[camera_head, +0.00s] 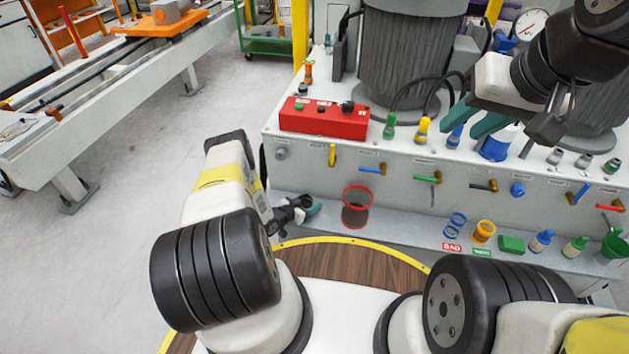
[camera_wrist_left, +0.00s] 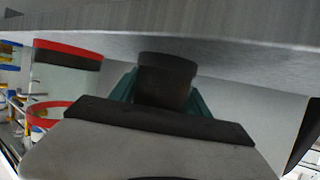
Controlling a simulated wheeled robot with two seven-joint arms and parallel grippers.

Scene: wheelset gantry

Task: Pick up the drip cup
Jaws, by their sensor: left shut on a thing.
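A dark, round, cup-like thing (camera_wrist_left: 165,78) sits between the teal fingers of my left gripper in the left wrist view. I take it for the drip cup. My left gripper (camera_head: 313,209) is shut on it, low at the front of the bench, left of the red ring (camera_head: 357,187). In the head view the held cup is small and dark and hard to tell from the gripper. My right gripper (camera_head: 474,120) hangs over the bench top at the right. Its teal fingers are apart, with no thing seen between them.
A red box with buttons (camera_head: 322,119) stands on the bench top. Below the red ring is a dark, red-edged round thing (camera_head: 355,217). Valve handles line the bench front. Blue rings (camera_head: 454,225), a yellow part (camera_head: 484,231) and a green block (camera_head: 511,245) sit on the lower ledge.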

